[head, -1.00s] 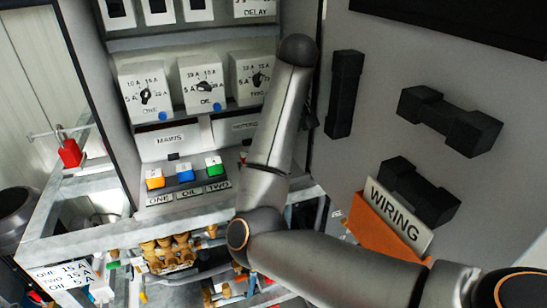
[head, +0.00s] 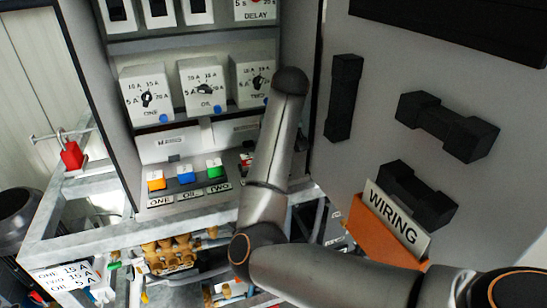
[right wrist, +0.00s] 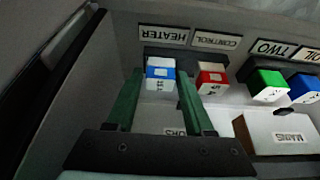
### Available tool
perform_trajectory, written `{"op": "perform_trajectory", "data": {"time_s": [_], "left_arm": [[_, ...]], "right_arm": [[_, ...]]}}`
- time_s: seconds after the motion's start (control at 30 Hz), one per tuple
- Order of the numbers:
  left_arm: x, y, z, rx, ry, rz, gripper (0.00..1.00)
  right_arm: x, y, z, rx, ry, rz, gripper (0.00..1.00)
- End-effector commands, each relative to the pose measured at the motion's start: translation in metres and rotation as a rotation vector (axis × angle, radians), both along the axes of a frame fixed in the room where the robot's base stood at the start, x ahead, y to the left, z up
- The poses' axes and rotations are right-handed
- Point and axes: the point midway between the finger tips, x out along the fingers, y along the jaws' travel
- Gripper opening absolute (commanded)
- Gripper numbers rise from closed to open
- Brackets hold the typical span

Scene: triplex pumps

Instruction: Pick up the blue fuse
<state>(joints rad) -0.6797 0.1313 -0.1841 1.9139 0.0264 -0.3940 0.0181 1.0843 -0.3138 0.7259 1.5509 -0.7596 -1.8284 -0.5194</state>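In the right wrist view, a white fuse with a blue band (right wrist: 160,73) sits in the panel by the HEATER label, which appears upside down. My right gripper (right wrist: 160,77) is open, its two green fingers on either side of this fuse; I cannot tell if they touch it. In the head view my right arm hides this fuse and the gripper. Another blue fuse (head: 185,174) sits above the OIL label and also shows at the right edge of the right wrist view (right wrist: 304,88). My left gripper is not in view.
A red fuse (right wrist: 211,79) sits close beside the right finger. A green fuse (right wrist: 268,85) is farther right, near a MAINS box (right wrist: 278,135). An orange fuse (head: 155,180) is left in the row. The cabinet door with its WIRING holder (head: 385,235) stands at the right.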

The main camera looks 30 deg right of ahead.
Motion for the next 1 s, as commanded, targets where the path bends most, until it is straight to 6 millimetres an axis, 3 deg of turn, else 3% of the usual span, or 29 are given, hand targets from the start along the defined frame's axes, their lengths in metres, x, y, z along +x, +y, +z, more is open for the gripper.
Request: {"op": "perform_trajectory", "data": {"time_s": [0.07, 0.43, 0.83, 1.0], "left_arm": [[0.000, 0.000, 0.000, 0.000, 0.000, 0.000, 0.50], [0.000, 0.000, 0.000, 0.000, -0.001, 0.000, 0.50], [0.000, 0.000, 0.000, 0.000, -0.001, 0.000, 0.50], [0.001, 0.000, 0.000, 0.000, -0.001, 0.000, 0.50]], "right_arm": [[0.000, 0.000, 0.000, 0.000, -0.001, 0.000, 0.43], [0.000, 0.000, 0.000, 0.000, -0.001, 0.000, 0.01], [0.001, 0.000, 0.002, 0.000, -0.001, 0.000, 0.00], [0.005, 0.002, 0.012, -0.001, -0.004, 0.001, 0.00]]}}
